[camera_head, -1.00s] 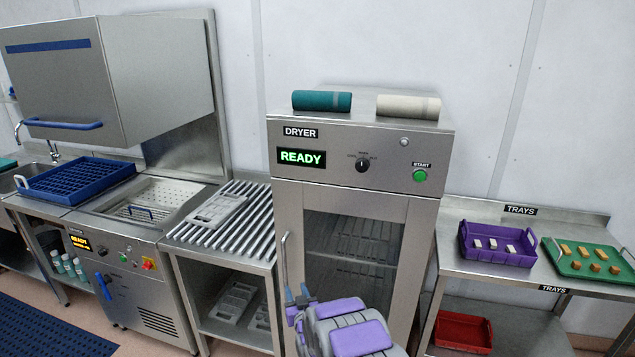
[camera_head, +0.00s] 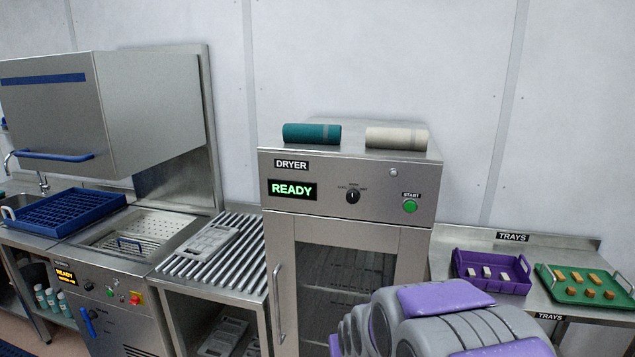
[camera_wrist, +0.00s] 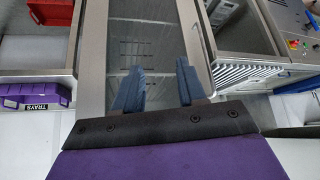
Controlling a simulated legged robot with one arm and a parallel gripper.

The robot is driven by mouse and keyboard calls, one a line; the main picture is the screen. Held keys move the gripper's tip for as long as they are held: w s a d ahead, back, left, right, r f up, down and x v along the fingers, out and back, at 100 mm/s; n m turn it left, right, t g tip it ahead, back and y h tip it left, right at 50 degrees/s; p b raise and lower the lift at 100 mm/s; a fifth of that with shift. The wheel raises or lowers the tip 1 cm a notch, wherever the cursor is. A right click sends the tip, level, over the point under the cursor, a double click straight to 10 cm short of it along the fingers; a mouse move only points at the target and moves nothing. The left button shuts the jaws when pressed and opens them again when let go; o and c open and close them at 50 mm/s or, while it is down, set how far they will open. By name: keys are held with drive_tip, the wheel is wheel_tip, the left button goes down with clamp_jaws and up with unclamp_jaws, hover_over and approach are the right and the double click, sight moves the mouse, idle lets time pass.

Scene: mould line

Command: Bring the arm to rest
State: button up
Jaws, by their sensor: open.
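My gripper (camera_wrist: 157,88) shows in the wrist view with its two blue fingers apart and nothing between them. Behind the fingers is the glass door of the dryer (camera_wrist: 150,40). In the head view my grey and purple arm is at the bottom right, in front of the dryer's lower right side; the fingers are not visible there. The dryer (camera_head: 345,185) stands in the middle with its display reading READY and its door shut.
A slatted rack (camera_head: 225,260) with a grey mould (camera_head: 208,243) is left of the dryer. The washer (camera_head: 150,110) has its hood raised. A purple tray (camera_head: 490,285) and a green tray (camera_head: 590,297) are on the right table. Rolled cloths (camera_head: 312,133) lie on the dryer.

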drive_tip(key=s+d+r+g, duration=0.2)
drive_tip(key=s+g, duration=0.1)
drive_tip(key=s, duration=0.9)
drive_tip(key=s+d+r+m+g, duration=0.1)
drive_tip(key=s+d+r+g, duration=0.1)
drive_tip(key=s, duration=1.1)
drive_tip(key=s+d+r+g+h, duration=0.1)
drive_tip(key=s+d+r+g, duration=0.2)
drive_tip(key=s, duration=1)
drive_tip(key=shift+s+d+m+g, duration=0.15)
drive_tip(key=shift+d+m+g, duration=0.05)
drive_tip(key=shift+m+g, duration=0.1)
drive_tip(key=shift+a+r, duration=0.1)
